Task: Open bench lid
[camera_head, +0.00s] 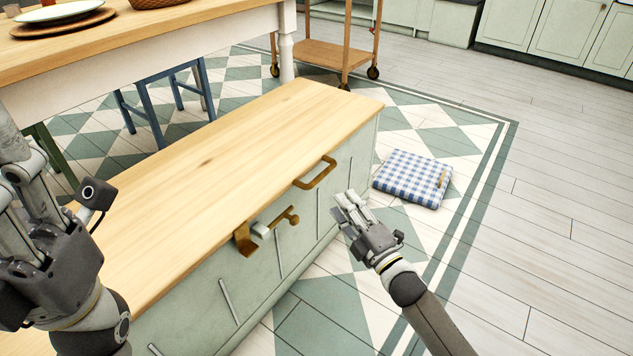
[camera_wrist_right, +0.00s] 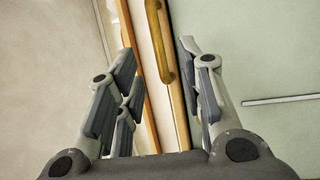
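The bench (camera_head: 290,240) is a long pale green chest with a light wood lid (camera_head: 210,165). The lid lies flat and closed on it. A brass handle (camera_head: 315,173) sits on the lid's front edge and also shows in the right wrist view (camera_wrist_right: 158,45). My right gripper (camera_head: 350,203) is in front of the bench, just right of and below the handle. In the right wrist view its fingers (camera_wrist_right: 160,80) are apart and empty, with the handle ahead of the gap. My left gripper (camera_head: 12,150) is at the left edge; its finger opening is unclear.
A brass latch (camera_head: 265,232) with a pale piece is on the bench front, left of the handle. A blue checked cushion (camera_head: 413,178) lies on the floor at right. A dining table (camera_head: 150,35) and blue stool (camera_head: 155,110) stand behind.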

